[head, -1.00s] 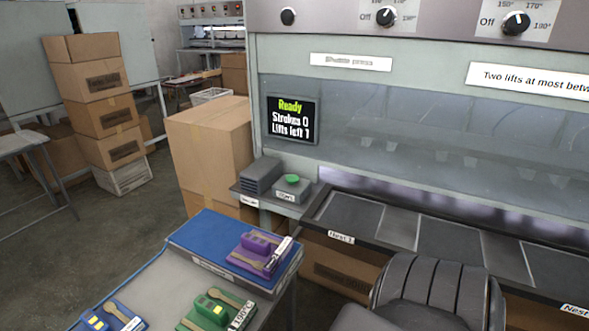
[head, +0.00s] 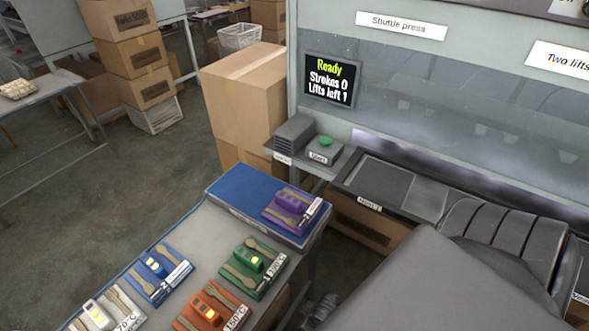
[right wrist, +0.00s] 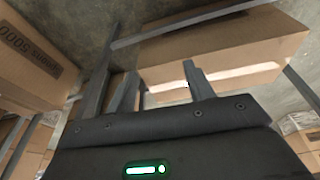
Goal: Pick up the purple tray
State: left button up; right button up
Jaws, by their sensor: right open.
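The purple tray (head: 270,212) lies in the head view on the blue slab (head: 232,189) at the far end of the grey table. It carries a purple block, wooden spoons and a white label. Nothing holds it. My right gripper (right wrist: 163,88) shows only in the right wrist view, its two fingers apart with nothing between them. The tray does not show in that view. My left gripper is in neither view.
Green (head: 241,284), blue (head: 148,287), orange (head: 207,320) and white trays share the table (head: 196,239). The press (head: 410,90) stands at the right, with a green button (head: 326,141) on its shelf. A tall carton (head: 245,100) stands behind the table. Open floor lies at left.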

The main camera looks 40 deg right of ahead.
jog(key=w+r+t+p, duration=0.1)
jog(key=w+r+p, duration=0.15)
jog(key=r, duration=0.95)
jog(key=w+r+t+p, duration=0.1)
jog(key=w+r+p, duration=0.15)
jog(key=r, duration=0.95)
jog(key=w+a+r+n+t, duration=0.1)
jog(key=w+r+n+t, duration=0.1)
jog(key=w+r, duration=0.4)
jog(key=m+g+p, duration=0.1)
jog(key=g, duration=0.2)
send_near(295, 201)
jog(key=shift+y, duration=0.4)
jog(key=x, duration=0.2)
jog(key=d+x, duration=0.1)
jog(key=x, duration=0.2)
jog(key=shift+d+f, duration=0.1)
jog(key=shift+f, duration=0.25)
jog(key=shift+a+x, duration=0.15)
jog(key=shift+x, duration=1.15)
jog(key=shift+a+x, duration=0.15)
jog(key=shift+x, duration=1.15)
jog(key=shift+r, duration=0.1)
grip_shut()
